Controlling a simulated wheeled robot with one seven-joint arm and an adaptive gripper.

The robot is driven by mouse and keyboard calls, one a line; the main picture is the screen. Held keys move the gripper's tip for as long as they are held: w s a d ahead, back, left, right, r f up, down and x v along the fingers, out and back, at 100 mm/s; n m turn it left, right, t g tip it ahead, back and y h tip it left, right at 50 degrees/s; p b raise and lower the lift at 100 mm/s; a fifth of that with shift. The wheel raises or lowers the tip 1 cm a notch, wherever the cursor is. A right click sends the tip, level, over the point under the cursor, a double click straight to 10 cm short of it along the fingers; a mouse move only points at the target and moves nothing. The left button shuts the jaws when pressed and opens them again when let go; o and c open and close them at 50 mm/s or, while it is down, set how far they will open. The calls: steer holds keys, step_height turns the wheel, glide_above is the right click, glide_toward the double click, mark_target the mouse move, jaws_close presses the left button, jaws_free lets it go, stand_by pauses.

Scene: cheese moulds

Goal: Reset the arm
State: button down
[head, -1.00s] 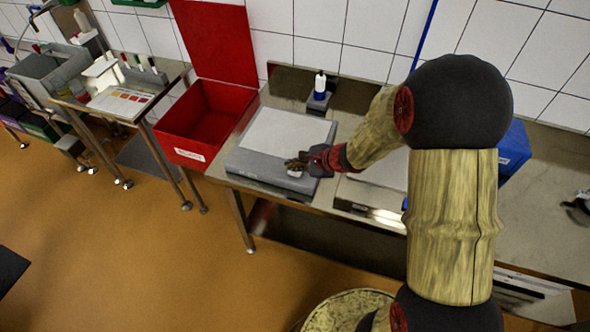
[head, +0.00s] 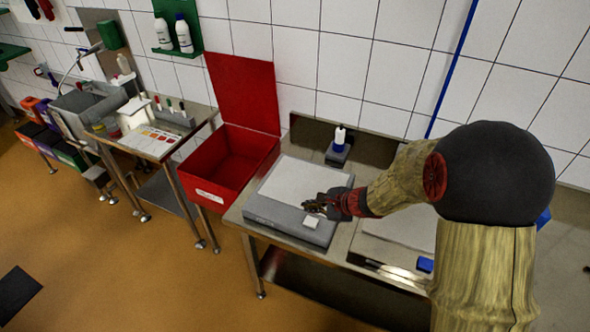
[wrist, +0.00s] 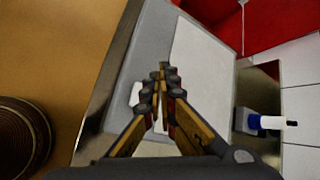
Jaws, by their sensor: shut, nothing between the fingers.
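My gripper (head: 318,203) is shut and empty. It hangs over the grey slab with a white top (head: 291,186) on the steel table. In the wrist view my gripper (wrist: 162,76) shows its fingers together, pointing along the slab (wrist: 204,62). A small white block (head: 310,222) sits at the front of the slab, just below my fingertips; in the wrist view it shows beside the fingers (wrist: 134,94). I cannot tell the exact height of my gripper above the slab.
A red bin with a raised lid (head: 225,165) stands left of the slab. A white and blue bottle (head: 339,138) stands behind it on a dark block. A second slab (head: 396,236) lies to the right under my arm. Open floor (head: 130,265) lies in front.

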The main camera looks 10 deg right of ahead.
steer(key=s+a+r+n+g, duration=0.25)
steer(key=s+n, duration=0.25)
steer(key=s, duration=0.3)
steer(key=s+a+r+n+g, duration=0.25)
steer(key=s+n, duration=0.25)
steer(key=s, duration=0.3)
steer(key=s+d+r+n+t+h+b, duration=0.1)
steer(key=s+d+r+n+h, duration=0.1)
steer(key=s+r+n, duration=0.3)
steer(key=s+d+r+n+t+h+b, duration=0.1)
steer(key=s+d+r+n+t+h, duration=0.1)
steer(key=s+r, duration=0.5)
step_height(320, 180, up, 3)
steer(key=d+n+h, duration=0.1)
steer(key=d+n, duration=0.1)
steer(key=shift+s+n, duration=0.25)
steer(key=shift+n, duration=0.15)
